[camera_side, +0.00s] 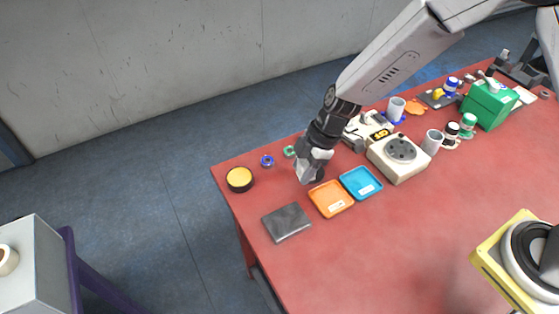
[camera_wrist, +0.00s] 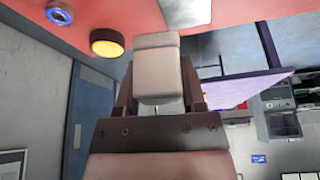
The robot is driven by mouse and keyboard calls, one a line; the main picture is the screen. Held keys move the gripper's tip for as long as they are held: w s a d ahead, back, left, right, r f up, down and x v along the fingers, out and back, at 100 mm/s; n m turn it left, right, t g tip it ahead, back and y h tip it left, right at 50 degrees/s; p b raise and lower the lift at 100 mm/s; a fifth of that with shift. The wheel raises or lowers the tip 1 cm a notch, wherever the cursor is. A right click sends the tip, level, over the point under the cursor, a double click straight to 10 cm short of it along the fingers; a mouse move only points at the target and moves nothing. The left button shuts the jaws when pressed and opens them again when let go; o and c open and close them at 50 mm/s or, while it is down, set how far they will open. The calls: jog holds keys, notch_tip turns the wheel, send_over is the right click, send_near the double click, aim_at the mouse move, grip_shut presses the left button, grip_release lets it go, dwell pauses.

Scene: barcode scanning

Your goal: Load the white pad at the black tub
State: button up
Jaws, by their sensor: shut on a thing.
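The black tub (camera_side: 239,179) is a low round pot with a yellow face, near the table's left corner. It also shows in the wrist view (camera_wrist: 107,42), at upper left. My gripper (camera_side: 312,163) is to the right of the tub in the side view, apart from it. It is shut on a pale, off-white block, which I take to be the white pad (camera_wrist: 158,70). The pad sits between the dark fingers in the wrist view, and its far end is clear of the tub. Its underside is hidden.
A blue ring (camera_side: 267,161) and a green ring (camera_side: 289,151) lie behind. Orange (camera_side: 331,198) and blue (camera_side: 361,182) trays and a grey slab (camera_side: 286,222) lie in front and to the right. A beige box with a round dark top (camera_side: 398,157) stands further right. The front table is clear.

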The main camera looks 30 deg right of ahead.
aim_at(233, 175)
jog(key=shift+w+a+f+m+t+h, duration=0.35)
jog(key=shift+w+a+m, duration=0.8)
jog(key=shift+w+a, duration=0.95)
jog(key=shift+w+a+f+m+t+h, duration=0.1)
jog(key=shift+w+a+f+m+t, duration=0.35)
jog(key=shift+w+a+m, duration=1.6)
jog(key=shift+w+a+f+m+t+h, duration=0.35)
jog(key=shift+w+a, duration=0.8)
jog(key=shift+w, duration=2)
jog(key=shift+f, duration=0.2)
jog(key=shift+f, duration=2.75)
jog(key=shift+f, duration=0.6)
jog(key=shift+r, duration=0.1)
jog(key=shift+r, duration=3.45)
